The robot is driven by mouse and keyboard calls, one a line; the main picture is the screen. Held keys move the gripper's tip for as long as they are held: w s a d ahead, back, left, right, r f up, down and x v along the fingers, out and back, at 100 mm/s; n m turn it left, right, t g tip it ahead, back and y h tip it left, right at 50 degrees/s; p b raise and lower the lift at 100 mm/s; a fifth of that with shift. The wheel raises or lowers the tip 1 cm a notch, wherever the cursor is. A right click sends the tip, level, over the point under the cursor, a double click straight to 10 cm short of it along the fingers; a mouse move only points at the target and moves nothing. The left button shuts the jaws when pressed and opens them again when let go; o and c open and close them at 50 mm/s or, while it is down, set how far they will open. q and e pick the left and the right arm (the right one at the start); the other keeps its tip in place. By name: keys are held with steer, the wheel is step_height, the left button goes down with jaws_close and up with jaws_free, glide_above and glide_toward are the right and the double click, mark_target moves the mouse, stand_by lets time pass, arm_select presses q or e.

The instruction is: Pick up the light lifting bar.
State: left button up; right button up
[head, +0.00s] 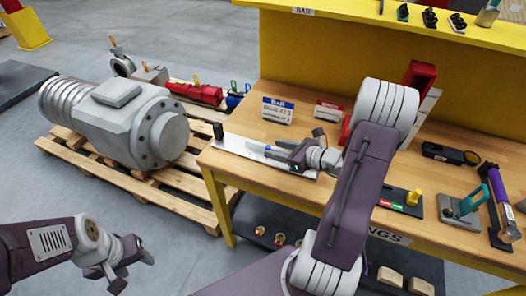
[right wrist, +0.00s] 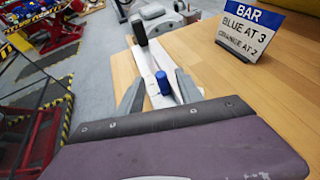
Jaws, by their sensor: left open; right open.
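A pale, light-coloured lifting bar (head: 240,147) lies along the left end of the wooden bench. It has a black upright end piece (right wrist: 138,33) and a blue collar or peg (right wrist: 162,87). My right gripper (head: 284,152) is low over the bar's near end. In the right wrist view, the open fingers (right wrist: 159,92) stand either side of the bar, with the blue piece between them. I cannot tell whether they touch it. My left gripper (head: 131,266) is open and empty, low at the lower left, away from the bench.
A sign (right wrist: 250,32) reading BAR, BLUE AT 3, ORANGE AT 2 stands beside the bar. A large grey actuator (head: 118,120) rests on a wooden pallet (head: 80,158) left of the bench. Tools and a black device (head: 442,152) occupy the bench's right. A yellow shelf (head: 400,22) rises behind.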

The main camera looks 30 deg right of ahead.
steer(key=shift+x, duration=0.9)
steer(key=shift+r, duration=0.1)
steer(key=shift+s, duration=0.1)
jaws_close()
stand_by(0.5)
